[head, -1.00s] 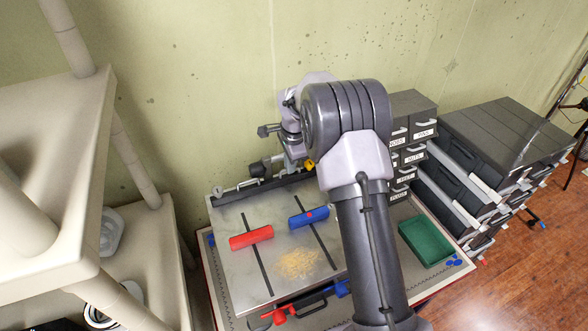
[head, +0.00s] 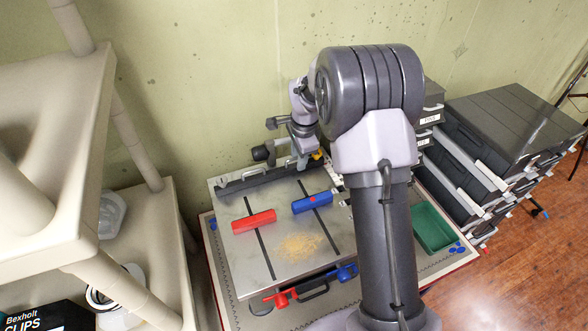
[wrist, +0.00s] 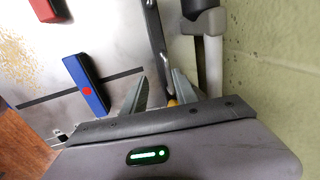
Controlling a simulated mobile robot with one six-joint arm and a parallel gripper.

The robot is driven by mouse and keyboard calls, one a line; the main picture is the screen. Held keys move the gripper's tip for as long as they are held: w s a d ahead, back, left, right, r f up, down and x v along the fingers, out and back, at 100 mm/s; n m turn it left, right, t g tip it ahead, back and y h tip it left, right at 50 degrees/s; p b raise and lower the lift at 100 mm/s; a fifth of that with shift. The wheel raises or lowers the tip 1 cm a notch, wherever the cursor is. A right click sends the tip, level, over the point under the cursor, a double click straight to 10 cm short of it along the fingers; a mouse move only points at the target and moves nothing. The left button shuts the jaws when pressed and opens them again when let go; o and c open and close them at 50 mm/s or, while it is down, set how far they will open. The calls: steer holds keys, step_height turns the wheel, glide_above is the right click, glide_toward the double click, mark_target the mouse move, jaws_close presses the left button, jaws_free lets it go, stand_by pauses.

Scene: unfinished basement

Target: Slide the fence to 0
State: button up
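The fence (head: 255,178) is a long dark bar along the back edge of a grey metal machine table (head: 240,275). In the wrist view the fence (wrist: 154,38) runs down between the two fingers of my gripper (wrist: 160,77). The fingers are apart, one on each side of it; I cannot tell if they touch it. A small yellow-orange part (wrist: 172,102) shows between them at the fence's end, and also in the head view (head: 318,155). My arm partly hides that end in the head view. No scale numbers can be read.
A red block (head: 254,222) and a blue block (head: 312,202) lie on the table near sawdust (head: 301,246). A green tray (head: 433,228) and dark cases (head: 510,125) stand right. A beige shelf (head: 60,190) stands left, and the wall is close behind.

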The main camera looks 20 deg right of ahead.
steer(key=s+r+p, duration=0.2)
steer(key=s+r, duration=0.1)
steer(key=r, duration=0.6)
steer(key=s+r+p, duration=0.1)
steer(key=s+r, duration=0.1)
steer(key=r, duration=0.7)
steer(key=s+a+n+t+b, duration=0.1)
steer(key=s+a+n+b, duration=0.2)
steer(key=s, duration=0.4)
steer(key=s+a+f+n+b, duration=0.1)
steer(key=s+a+n+b, duration=0.3)
steer(key=s, duration=0.4)
steer(key=shift+s+a+f+t+y+b, duration=0.25)
steer(key=shift+a+t+y+b, duration=0.15)
steer(key=shift+b, duration=0.2)
steer(key=shift+w, duration=0.1)
